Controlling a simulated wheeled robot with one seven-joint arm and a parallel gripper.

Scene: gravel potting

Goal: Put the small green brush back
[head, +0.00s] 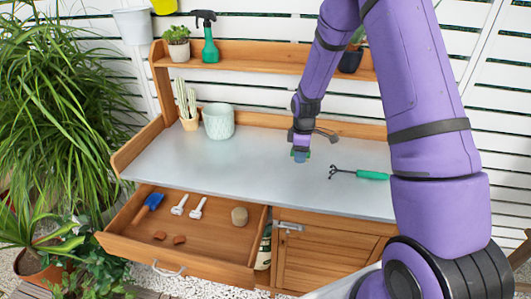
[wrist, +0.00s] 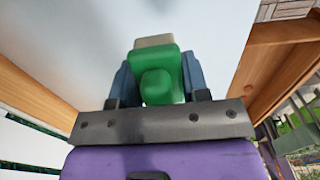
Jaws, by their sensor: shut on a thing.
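The small green brush (wrist: 160,70) is between the two blue-grey fingers of my gripper (wrist: 158,85) in the wrist view. Its green body faces the camera, and a pale beige part shows beyond it. In the head view my gripper (head: 300,155) is over the right half of the grey worktop, with only a trace of green showing at the fingers. My gripper is shut on the brush. I cannot tell whether the brush touches the worktop.
An open drawer (head: 185,263) at the front left holds a blue-handled tool (head: 149,207), white-handled tools (head: 180,205), a tan round item (head: 239,216) and reddish blocks (head: 179,240). A green-handled hand fork (head: 360,174) lies right of my gripper. A pale pot (head: 218,122) stands at the back left.

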